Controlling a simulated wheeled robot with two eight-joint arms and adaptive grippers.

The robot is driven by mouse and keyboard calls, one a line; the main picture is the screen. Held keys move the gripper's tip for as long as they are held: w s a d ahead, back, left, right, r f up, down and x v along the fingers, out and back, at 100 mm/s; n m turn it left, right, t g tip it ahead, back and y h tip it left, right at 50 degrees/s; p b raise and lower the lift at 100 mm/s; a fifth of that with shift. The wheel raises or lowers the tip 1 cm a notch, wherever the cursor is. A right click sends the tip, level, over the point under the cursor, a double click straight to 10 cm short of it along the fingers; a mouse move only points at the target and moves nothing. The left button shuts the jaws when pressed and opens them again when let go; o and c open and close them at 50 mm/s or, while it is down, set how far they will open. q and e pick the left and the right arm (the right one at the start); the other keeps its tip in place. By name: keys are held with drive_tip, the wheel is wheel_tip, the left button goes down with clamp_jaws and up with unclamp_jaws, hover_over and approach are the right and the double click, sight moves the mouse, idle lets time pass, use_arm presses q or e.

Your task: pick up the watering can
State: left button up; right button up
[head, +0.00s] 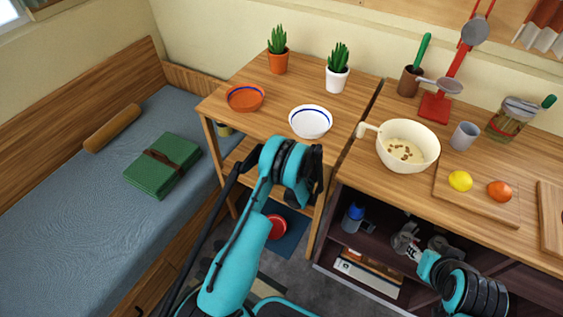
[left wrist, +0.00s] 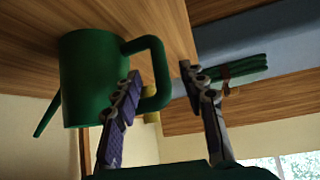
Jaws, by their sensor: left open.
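The green watering can (left wrist: 88,80) shows close up in the left wrist view, which is tilted over, against a wooden surface. Its spout points to the lower left and its looped handle (left wrist: 158,72) faces my left gripper (left wrist: 160,70). That gripper is open, with one finger in front of the handle's loop and the other to the right of the handle. I cannot tell whether either finger touches it. In the head view my left arm hides the can and the left fingers. My right gripper (head: 407,239) is low at the right by the dark shelf, its fingers unclear.
The left table carries a brown bowl (head: 245,97), a white bowl (head: 311,121) and two potted plants. A cream pot (head: 408,146) stands on the right counter (head: 405,190). A bed (head: 90,215) with a folded green blanket (head: 162,166) is at the left.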

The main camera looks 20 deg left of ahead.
use_arm(q)
drive_tip(key=b+x, duration=0.1)
drive_tip(key=x, duration=0.2)
drive_tip(key=shift+r, duration=0.1)
drive_tip(key=b+x, duration=0.2)
drive_tip(key=x, duration=0.3)
drive_tip(key=shift+a+r+b, duration=0.1)
drive_tip(key=shift+b, duration=0.2)
drive_tip(key=shift+r, duration=0.15)
clamp_jaws()
